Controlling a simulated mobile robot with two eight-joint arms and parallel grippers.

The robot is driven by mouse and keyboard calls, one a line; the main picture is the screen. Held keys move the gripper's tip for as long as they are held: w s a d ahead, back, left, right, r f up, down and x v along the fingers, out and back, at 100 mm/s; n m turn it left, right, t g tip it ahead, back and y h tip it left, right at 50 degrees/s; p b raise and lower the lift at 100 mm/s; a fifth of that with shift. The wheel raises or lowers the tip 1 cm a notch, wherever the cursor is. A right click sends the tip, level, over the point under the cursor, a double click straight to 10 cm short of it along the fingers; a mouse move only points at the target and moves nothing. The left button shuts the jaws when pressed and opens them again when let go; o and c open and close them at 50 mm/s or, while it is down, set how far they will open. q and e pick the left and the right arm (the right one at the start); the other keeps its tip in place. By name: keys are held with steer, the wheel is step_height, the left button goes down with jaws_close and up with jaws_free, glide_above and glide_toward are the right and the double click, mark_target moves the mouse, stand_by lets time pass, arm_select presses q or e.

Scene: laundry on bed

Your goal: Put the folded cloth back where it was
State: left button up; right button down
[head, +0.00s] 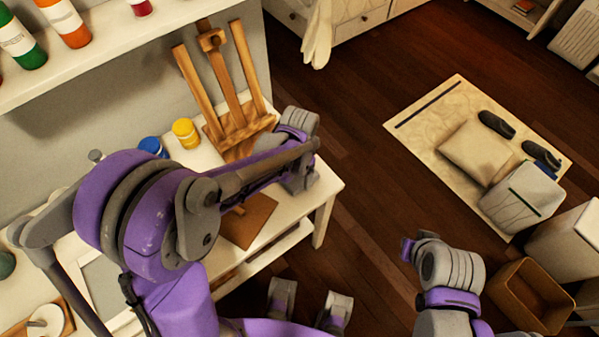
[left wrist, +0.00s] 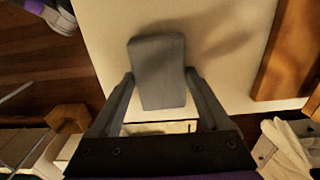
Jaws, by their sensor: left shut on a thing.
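A grey folded cloth (left wrist: 157,70), a small thick rectangle, is between the two fingers of my left gripper (left wrist: 159,84) in the left wrist view. The gripper is shut on it. The cloth is over or against the white tabletop (left wrist: 225,85); I cannot tell whether it touches. In the head view my left gripper (head: 277,143) is by the table's right end, close to the wooden easel, and the arm hides most of it and the cloth. My right arm shows at the lower right over the floor; its fingers cannot be made out.
The wooden easel (head: 222,85) stands at the table's back. Yellow (head: 186,132) and blue (head: 152,146) paint jars stand left of it. A brown board (head: 249,220) lies at the front. A mat with a cushion (head: 478,152) lies across the dark floor. An open box (head: 530,295) stands lower right.

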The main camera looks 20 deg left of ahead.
arm_select(q)
steer(key=o, duration=1)
steer(key=shift+r, duration=0.3)
step_height(320, 180, up, 12)
steer(key=p, duration=0.2)
steer(key=s+a+n+t, duration=0.1)
steer(key=s+a+n, duration=0.1)
steer(key=s, duration=0.3)
steer(key=s+a+f+n+t, duration=0.1)
steer(key=s+a+n+t, duration=0.1)
steer(key=s, duration=0.3)
steer(key=s+a+n+t, duration=0.2)
steer(key=s+n, duration=0.1)
steer(key=s, duration=0.2)
steer(key=shift+a+f+n, duration=0.25)
steer(key=shift+n, duration=0.05)
